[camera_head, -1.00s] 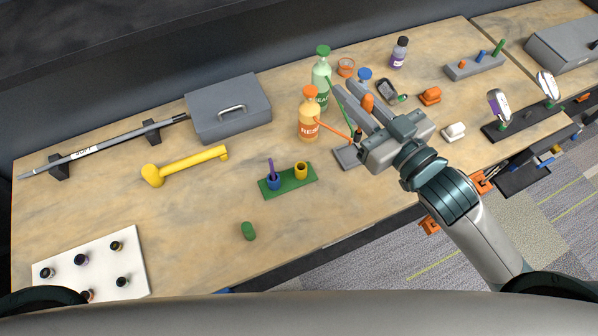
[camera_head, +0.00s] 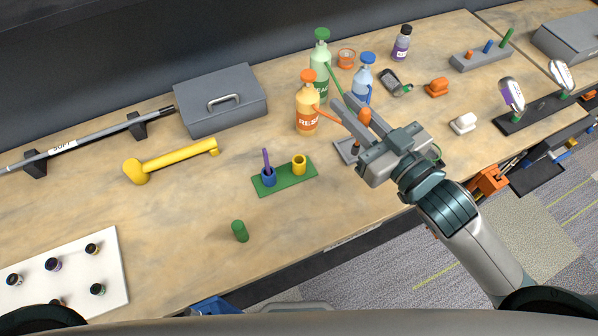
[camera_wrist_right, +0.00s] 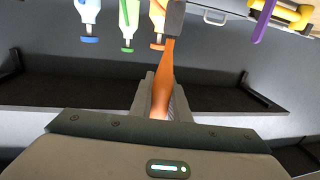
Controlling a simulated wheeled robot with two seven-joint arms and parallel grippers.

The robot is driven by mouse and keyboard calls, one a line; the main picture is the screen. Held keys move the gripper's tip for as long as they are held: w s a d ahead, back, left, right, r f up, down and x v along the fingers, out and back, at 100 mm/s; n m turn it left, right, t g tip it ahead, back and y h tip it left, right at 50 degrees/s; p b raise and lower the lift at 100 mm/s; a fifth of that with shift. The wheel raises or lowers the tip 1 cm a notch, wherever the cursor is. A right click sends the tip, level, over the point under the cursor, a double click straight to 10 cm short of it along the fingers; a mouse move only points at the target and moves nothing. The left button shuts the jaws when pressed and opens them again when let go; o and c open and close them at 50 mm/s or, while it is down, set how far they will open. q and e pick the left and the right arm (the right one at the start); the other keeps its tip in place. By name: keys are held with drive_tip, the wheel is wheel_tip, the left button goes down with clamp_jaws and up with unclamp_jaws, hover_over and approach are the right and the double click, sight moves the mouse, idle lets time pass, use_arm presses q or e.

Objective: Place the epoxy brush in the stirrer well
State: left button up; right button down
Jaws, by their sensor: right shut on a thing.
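My right gripper (camera_head: 357,118) is shut on the orange-handled epoxy brush (camera_head: 364,117), above the right-front part of the bench. In the right wrist view the brush's orange handle (camera_wrist_right: 164,75) runs up between the fingers to a dark grey end (camera_wrist_right: 175,18). A green holder (camera_head: 287,184) lies left of the gripper, apart from the brush. It carries a blue well (camera_head: 268,178) with a purple stick (camera_head: 265,158) standing in it, and a yellow well (camera_head: 299,167) whose inside is hard to see. I cannot tell which is the stirrer well. My left gripper is not in view.
An orange bottle (camera_head: 307,112), a green bottle (camera_head: 319,82) and a blue bottle (camera_head: 363,76) stand behind the gripper. A green cylinder (camera_head: 240,231) stands near the front edge. The bench between holder and yellow tool (camera_head: 172,160) is clear.

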idle(0.3)
drive_tip(key=w+a+f+p, duration=0.3)
drive_tip(key=a+f, duration=0.4)
drive_tip(key=a, duration=0.4)
drive_tip(key=shift+w+a, duration=0.1)
wheel_tip(320, 180, down, 4)
drive_tip(key=shift+p, duration=0.4)
drive_tip(key=shift+f, duration=0.15)
drive_tip(key=c, duration=1.7)
unclamp_jaws()
